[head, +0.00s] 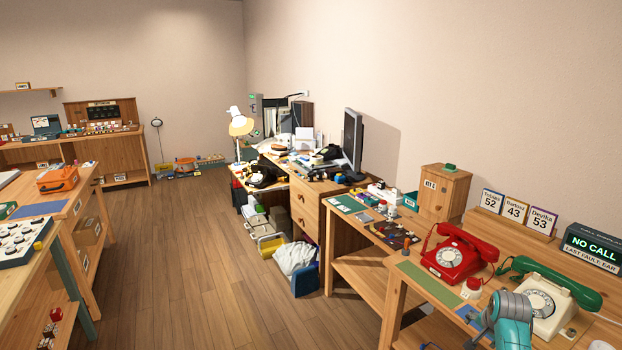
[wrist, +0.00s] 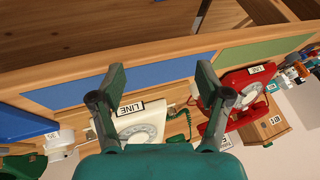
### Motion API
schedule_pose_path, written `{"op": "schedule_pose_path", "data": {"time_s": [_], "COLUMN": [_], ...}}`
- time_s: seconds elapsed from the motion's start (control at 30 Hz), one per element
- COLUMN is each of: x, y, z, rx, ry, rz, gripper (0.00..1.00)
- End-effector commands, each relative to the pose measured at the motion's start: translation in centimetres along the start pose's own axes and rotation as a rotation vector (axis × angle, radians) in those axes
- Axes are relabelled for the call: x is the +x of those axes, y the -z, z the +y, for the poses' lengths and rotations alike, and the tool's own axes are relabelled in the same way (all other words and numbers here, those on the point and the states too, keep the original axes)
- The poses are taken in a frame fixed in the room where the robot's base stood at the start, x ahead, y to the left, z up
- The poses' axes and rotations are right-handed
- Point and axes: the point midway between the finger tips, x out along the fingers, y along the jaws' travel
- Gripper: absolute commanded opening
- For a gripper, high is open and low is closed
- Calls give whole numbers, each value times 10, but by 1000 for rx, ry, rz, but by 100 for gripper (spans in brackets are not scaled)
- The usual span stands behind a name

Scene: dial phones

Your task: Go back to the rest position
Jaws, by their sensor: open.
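My gripper (wrist: 160,70) is open, with its two dark fingers spread apart and nothing between them in the wrist view. A cream dial phone (wrist: 145,125) with a green handset shows behind the fingers, partly hidden by them and the gripper's teal body. A red dial phone (wrist: 247,97) is to their right. In the head view, the red phone (head: 452,258) and the cream phone (head: 540,305) stand on the desk at the right. My teal and grey arm (head: 512,318) is in front of the cream phone and covers part of it; the fingers cannot be made out there.
Name cards (head: 515,211) and a "NO CALL" display (head: 594,248) stand behind the phones. A wooden cabinet (head: 443,192) is farther back. A cluttered desk (head: 306,187) stands beyond, with bags beside it. Workbenches (head: 75,215) line the left. The wooden floor (head: 205,270) between is clear.

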Motion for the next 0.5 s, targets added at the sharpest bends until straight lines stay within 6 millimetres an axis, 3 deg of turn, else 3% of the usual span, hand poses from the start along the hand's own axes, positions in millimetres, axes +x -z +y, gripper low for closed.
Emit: {"op": "schedule_pose_path", "data": {"time_s": [0.23,0.5], "x": [35,49], "y": [-89,-183], "z": [22,52], "rx": [-97,-207], "ry": [57,128], "rz": [41,99], "gripper": [76,76]}}
